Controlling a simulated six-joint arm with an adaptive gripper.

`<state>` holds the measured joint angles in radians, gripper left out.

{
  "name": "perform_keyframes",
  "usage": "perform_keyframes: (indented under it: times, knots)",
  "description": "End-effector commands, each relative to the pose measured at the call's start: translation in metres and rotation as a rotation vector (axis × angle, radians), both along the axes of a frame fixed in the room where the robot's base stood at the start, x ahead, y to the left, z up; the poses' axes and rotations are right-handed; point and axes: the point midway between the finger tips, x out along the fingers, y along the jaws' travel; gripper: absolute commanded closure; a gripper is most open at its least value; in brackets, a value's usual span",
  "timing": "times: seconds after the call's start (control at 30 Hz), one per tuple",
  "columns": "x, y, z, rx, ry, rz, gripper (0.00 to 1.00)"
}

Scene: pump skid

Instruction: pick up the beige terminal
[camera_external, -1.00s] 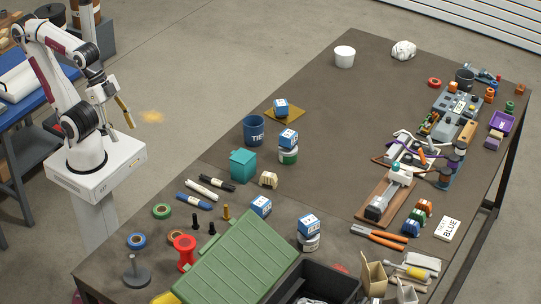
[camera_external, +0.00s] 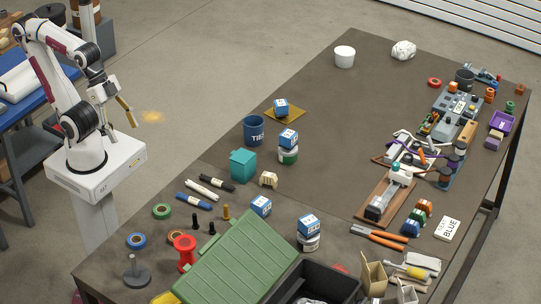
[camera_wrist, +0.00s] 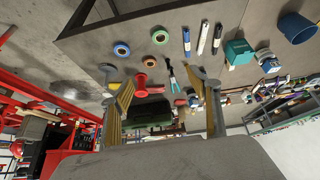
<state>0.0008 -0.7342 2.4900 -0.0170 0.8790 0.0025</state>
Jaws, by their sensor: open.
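The beige terminal (camera_external: 268,179) is a small, ridged, cream-coloured block. It sits on the brown-grey table right of the teal box and above the blue-and-white box, in the external view. My gripper (camera_external: 126,112) has yellowish fingers and hangs left of the table, well away from the terminal. In the wrist view my gripper (camera_wrist: 166,95) shows its two fingers wide apart with nothing held between them.
A teal box (camera_external: 243,165), a TIES cup (camera_external: 254,130), a stacked can and box (camera_external: 288,148) and markers (camera_external: 202,189) surround the terminal. A green lid (camera_external: 236,262) lies in front. The table (camera_external: 335,120) is clear right of the terminal.

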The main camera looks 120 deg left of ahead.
Motion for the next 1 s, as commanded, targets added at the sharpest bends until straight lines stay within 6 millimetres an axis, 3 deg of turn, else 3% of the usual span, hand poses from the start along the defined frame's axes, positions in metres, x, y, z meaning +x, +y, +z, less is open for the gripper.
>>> perform_keyframes:
  times: [0.27,0.6,1.0]
  knots:
    - [0.053,-0.021,0.021,-0.099,-0.084,0.013,0.39]
    - [0.153,-0.046,0.059,-0.262,-0.248,0.086,0.39]
    - [0.266,-0.044,0.089,-0.408,-0.430,0.249,0.39]
